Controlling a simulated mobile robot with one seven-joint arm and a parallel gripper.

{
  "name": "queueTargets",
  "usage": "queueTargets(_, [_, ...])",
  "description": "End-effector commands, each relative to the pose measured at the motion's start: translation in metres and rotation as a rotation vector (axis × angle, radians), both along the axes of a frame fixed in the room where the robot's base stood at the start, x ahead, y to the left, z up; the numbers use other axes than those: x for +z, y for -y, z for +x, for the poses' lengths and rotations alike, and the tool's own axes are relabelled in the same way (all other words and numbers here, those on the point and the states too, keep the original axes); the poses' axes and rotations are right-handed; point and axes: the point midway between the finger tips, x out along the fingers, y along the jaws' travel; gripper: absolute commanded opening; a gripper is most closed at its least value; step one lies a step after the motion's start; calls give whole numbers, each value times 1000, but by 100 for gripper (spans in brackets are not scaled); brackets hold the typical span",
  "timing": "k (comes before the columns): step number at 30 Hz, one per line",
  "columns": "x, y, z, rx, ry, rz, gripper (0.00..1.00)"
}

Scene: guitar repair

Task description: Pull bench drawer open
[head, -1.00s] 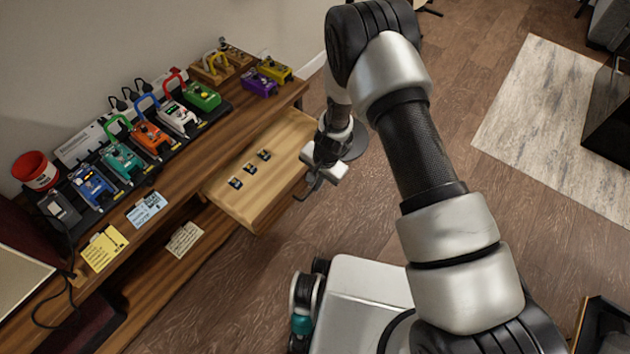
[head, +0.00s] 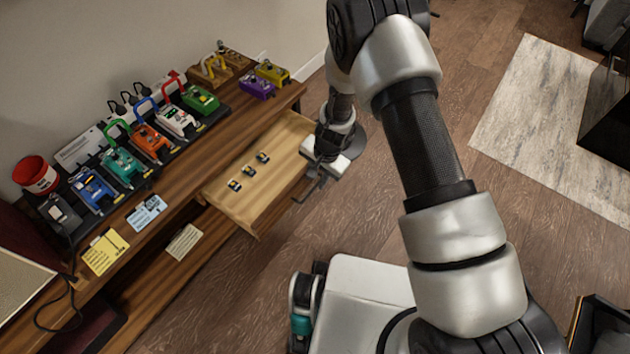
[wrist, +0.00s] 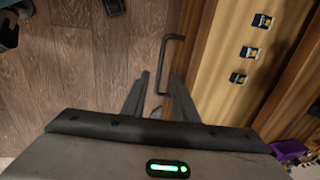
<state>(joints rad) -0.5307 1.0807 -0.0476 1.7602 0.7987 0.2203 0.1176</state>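The bench drawer (head: 222,191) stands pulled out from the wooden bench, with its light wood inside showing. Three small dark items lie in it, also seen in the wrist view. The drawer's black bar handle (wrist: 165,62) is on its front face. My gripper (wrist: 161,76) is at the drawer front, its two fingers apart on either side of the near part of the handle. A clear gap shows between each finger and the bar. In the head view my gripper (head: 312,186) is at the front's right part, and partly hides it.
The bench top (head: 222,128) holds a row of coloured pedals, a red cup (head: 36,176) and paper notes. A lower shelf (head: 160,270) runs under the drawer. Open wood floor (head: 420,270) lies in front, with a pale rug (head: 545,120) at the right.

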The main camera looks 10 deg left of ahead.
Motion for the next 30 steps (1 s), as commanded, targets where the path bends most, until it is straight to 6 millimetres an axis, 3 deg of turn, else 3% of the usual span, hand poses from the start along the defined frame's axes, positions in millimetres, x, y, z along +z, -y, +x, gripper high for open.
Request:
queueTargets(1, [18, 2, 0, 0, 3, 1, 26])
queueTargets(6, [60, 9, -3, 0, 4, 2, 26])
queueTargets(15, [116, 19, -8, 0, 1, 1, 26])
queueTargets(21, [129, 22, -9, 1, 1, 0, 26])
queueTargets(30, [129, 23, -9, 0, 0, 0, 26])
